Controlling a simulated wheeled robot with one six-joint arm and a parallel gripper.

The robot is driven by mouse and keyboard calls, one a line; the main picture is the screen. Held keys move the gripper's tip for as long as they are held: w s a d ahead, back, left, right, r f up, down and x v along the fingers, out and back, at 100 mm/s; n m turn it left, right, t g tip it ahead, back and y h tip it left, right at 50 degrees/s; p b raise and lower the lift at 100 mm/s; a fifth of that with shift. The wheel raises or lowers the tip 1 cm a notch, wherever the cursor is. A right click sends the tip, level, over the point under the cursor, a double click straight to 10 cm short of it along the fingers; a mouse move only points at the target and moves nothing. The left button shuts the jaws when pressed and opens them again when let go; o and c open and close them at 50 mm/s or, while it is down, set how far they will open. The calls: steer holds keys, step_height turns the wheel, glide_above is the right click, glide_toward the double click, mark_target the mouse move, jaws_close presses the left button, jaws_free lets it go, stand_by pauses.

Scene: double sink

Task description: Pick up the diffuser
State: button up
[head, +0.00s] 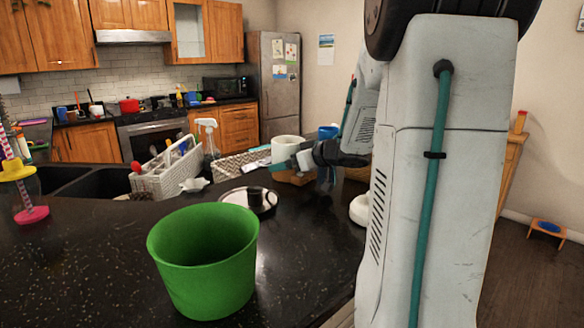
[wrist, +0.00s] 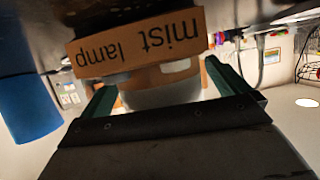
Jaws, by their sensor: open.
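The diffuser appears to be the white rounded body (wrist: 160,92) by a brown cardboard piece marked "mist lamp" (wrist: 137,42), upside down in the wrist view. In the head view a white cylinder (head: 285,148) stands by a brown box-like piece (head: 293,178) on the counter, seemingly the same things. My gripper (head: 312,168) is close to them on the right. In the wrist view, the green fingers of my gripper (wrist: 160,88) are apart, with the white body showing between them. Whether either finger touches it cannot be told.
A blue cylinder (head: 328,132) stands just behind my gripper.

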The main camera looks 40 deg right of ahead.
steer(key=shift+w+f, duration=0.1)
steer(key=shift+w, duration=0.15)
steer(key=c, duration=1.1)
